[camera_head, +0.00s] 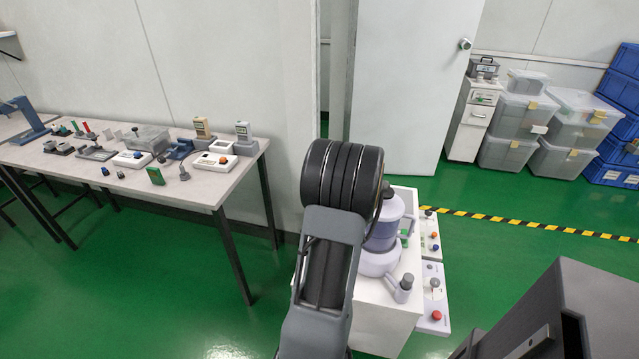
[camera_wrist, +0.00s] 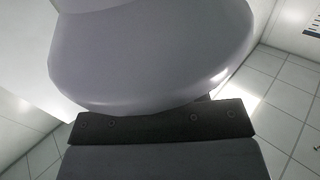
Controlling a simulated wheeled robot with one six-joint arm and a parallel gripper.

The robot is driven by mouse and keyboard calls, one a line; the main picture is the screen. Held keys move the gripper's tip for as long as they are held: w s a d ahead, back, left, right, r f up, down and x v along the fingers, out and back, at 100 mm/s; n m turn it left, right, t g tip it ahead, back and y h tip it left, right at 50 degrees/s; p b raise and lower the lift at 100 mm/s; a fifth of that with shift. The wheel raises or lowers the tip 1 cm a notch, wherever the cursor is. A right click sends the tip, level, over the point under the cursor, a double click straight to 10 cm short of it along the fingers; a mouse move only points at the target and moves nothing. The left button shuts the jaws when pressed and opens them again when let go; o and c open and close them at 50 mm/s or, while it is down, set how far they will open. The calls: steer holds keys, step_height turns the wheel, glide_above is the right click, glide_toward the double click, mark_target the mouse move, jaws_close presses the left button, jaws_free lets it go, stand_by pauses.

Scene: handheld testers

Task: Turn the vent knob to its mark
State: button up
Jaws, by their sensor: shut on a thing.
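A lavender device (camera_head: 385,236) with a rounded body and a wide base stands on a white cabinet (camera_head: 372,325), partly behind my arm. A short spout-like part with a grey cap (camera_head: 406,281) sticks out at its lower right. In the wrist view a smooth lavender rounded surface (camera_wrist: 155,50) fills the upper middle, very close. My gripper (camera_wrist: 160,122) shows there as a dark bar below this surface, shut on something. I take this to be the vent knob, but the knob, its mark and the fingertips are hidden. In the head view my arm hides the gripper.
Pale panels with small red and grey knobs (camera_head: 436,315) sit close at the device's right. A table (camera_head: 200,190) with several testers stands at the left. Clear bins (camera_head: 510,115) and blue crates (camera_head: 622,90) stand at the back right. The green floor right of the cabinet is partly clear.

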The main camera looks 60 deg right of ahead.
steer(key=shift+r, duration=0.1)
stand_by(0.3)
steer(key=o, duration=0.9)
steer(key=v, duration=1.3)
steer(key=shift+s, duration=0.4)
steer(key=shift+a, duration=0.1)
